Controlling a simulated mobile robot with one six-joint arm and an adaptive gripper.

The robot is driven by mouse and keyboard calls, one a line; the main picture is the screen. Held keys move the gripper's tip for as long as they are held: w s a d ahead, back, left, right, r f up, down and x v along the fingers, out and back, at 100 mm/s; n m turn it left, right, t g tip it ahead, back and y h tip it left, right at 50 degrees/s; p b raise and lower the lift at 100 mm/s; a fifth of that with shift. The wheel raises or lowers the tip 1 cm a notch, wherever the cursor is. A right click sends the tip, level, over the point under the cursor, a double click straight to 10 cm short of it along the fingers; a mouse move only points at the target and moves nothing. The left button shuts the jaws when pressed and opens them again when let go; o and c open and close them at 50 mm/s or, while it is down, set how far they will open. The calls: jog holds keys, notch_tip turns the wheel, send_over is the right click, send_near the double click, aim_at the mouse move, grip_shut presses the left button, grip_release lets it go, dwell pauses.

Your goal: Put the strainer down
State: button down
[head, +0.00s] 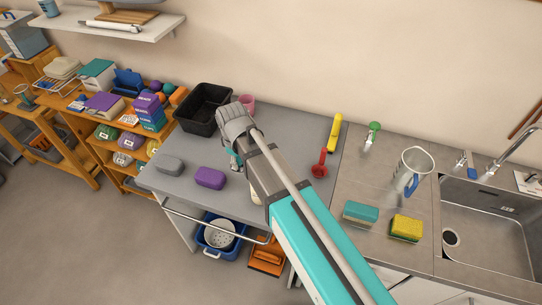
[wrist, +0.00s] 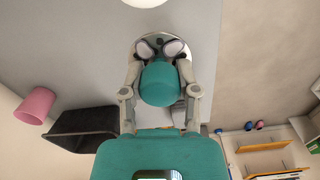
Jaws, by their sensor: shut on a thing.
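My gripper (wrist: 160,48) is shut on a pale, round-rimmed metallic thing (wrist: 142,45), which looks like the strainer. Its rim shows around the fingertips in the wrist view, and the teal gripper body covers much of it. The strainer is hidden there behind my arm. I cannot tell whether it touches the worktop.
A black bin (head: 203,108) and pink cup (head: 248,103) stand at the back. A purple block (head: 210,178) and grey block (head: 170,164) lie at the left front. A yellow-handled tool (head: 334,133) and red tool (head: 320,165) lie right. Some worktop between is bare.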

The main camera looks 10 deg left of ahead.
aim_at(240, 167)
jog(key=shift+f+b, duration=1.7)
jog(key=shift+f, duration=0.1)
jog(key=shift+s+a, duration=0.1)
jog(key=shift+s, duration=0.05)
